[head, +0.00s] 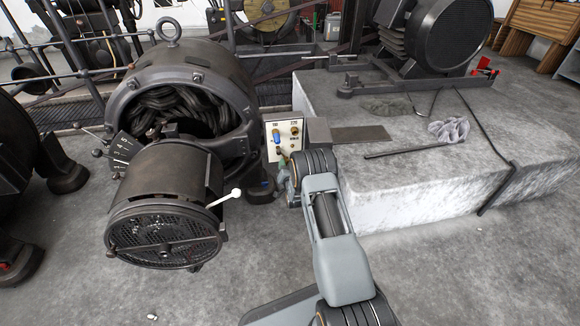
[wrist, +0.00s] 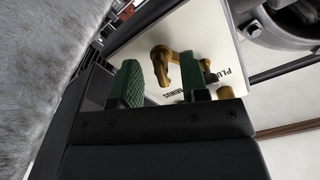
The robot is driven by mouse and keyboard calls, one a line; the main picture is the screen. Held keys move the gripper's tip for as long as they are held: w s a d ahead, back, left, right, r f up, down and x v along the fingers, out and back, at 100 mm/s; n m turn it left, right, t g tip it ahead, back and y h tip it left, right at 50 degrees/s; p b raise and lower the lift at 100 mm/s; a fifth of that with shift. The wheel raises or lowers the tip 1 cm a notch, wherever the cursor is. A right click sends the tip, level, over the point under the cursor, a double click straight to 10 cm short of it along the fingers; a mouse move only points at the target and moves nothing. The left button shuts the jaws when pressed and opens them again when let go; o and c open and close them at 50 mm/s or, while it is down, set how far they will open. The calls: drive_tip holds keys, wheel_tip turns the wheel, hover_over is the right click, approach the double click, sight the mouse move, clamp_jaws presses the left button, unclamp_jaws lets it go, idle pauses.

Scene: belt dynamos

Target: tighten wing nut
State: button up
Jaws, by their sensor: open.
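A white terminal panel (head: 284,131) stands between the big dynamo and the stone block. In the head view it carries a blue knob (head: 276,137) and brass fittings (head: 294,131). A curved brass piece, which looks like the wing nut (wrist: 161,63), shows beyond and between the green-padded fingers of my gripper (wrist: 160,68). The gripper is open, and the fingers appear apart from the brass piece, though contact is hard to judge. In the head view my wrist largely hides the fingers.
The dynamo (head: 185,65) and its round end housing (head: 165,190) with a white-knobbed lever (head: 224,198) stand left of my arm. The stone block (head: 420,195) bounds the right and bears a rod and a crumpled cloth (head: 449,130). Another brass fitting (wrist: 208,71) lies right of the fingers.

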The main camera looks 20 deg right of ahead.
drive_tip(key=shift+w+d, duration=0.1)
drive_tip(key=shift+w, duration=0.45)
drive_tip(key=shift+c, duration=0.2)
